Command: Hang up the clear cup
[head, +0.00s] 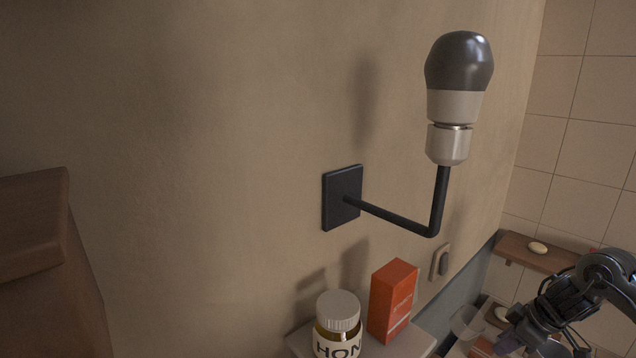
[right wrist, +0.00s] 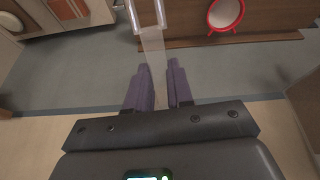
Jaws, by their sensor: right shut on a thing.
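The clear cup (head: 467,322) shows in the head view at the lower right, partly see-through. My right gripper (head: 508,342) is just right of it, near the bottom edge. In the right wrist view my right gripper's purple fingers (right wrist: 160,88) are shut on a clear part of the cup (right wrist: 152,42), which extends away past the fingertips. Which part of the cup is gripped is hard to tell. My left gripper is not in view. A small wall plate with a dark piece (head: 441,263) is on the beige wall; whether it is a hook is unclear.
A black wall bracket (head: 400,218) with a bulb (head: 459,62) juts from the wall. Below it, a honey jar (head: 338,322) and an orange box (head: 392,298) stand on a ledge. A wooden shelf (head: 525,252) is at right. A red-rimmed round object (right wrist: 226,15) shows in the wrist view.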

